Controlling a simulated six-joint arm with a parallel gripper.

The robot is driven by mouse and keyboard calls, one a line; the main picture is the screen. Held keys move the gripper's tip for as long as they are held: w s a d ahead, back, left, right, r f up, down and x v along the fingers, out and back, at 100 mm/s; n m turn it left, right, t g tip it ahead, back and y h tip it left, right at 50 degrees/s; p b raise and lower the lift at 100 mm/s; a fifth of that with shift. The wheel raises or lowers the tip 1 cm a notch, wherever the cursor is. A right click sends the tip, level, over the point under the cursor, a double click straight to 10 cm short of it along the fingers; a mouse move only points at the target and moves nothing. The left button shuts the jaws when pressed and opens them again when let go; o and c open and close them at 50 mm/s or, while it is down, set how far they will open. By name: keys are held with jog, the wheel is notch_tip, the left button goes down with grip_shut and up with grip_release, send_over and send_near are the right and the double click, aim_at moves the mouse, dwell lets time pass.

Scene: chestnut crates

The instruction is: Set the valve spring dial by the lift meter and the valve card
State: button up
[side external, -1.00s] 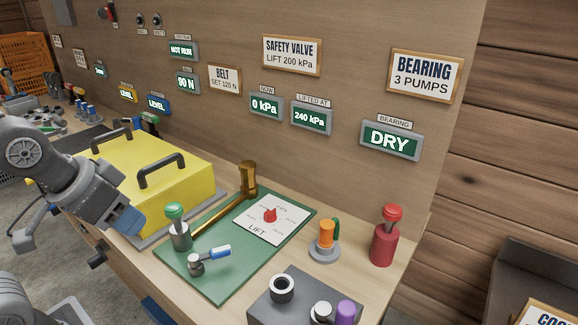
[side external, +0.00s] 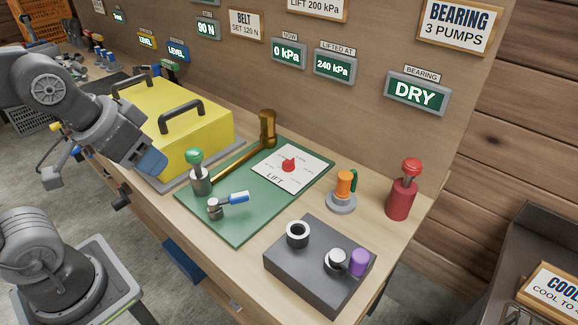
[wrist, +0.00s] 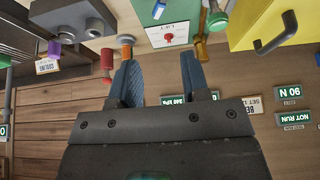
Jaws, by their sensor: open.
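The valve spring dial is a red knob (side external: 288,165) on a white plate marked LIFT (side external: 276,181), on a green board. It also shows in the wrist view (wrist: 169,38); its exact setting is too small to read. The lift meter (side external: 335,65), labelled LIFTED AT, reads 240 kPa. The valve card (side external: 317,8) reads LIFT 200 kPa; its top is cut off. My gripper (side external: 150,163) is open and empty, left of the green board by the yellow box. In the wrist view its blue fingers (wrist: 158,78) are apart with nothing between them.
The yellow box (side external: 190,140) stands left of the green board (side external: 238,228). A green-topped valve (side external: 200,180), blue-handled lever (side external: 234,198) and brass piece (side external: 267,130) surround the dial. An orange-topped part (side external: 344,185), red pump (side external: 402,195) and grey block (side external: 315,275) stand rightward. NOW reads 0 kPa (side external: 288,53).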

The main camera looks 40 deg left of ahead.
dwell(0.3)
jog(key=shift+o, duration=1.4)
jog(key=shift+w+r, duration=0.25)
jog(key=shift+w, duration=0.05)
jog(key=shift+o, duration=0.8)
jog(key=w+r+m+g, duration=0.1)
jog(key=w+r+m, duration=0.2)
jog(key=w, duration=0.3)
jog(key=shift+w+m, duration=0.15)
jog(key=shift+m, duration=0.15)
jog(key=m+g, duration=0.5)
jog(key=m, duration=0.9)
send_over(289, 160)
notch_tip(289, 160, down, 11)
notch_tip(289, 160, down, 13)
jog(key=shift+f, duration=0.2)
jog(key=shift+c, duration=0.2)
jog(key=c, duration=0.9)
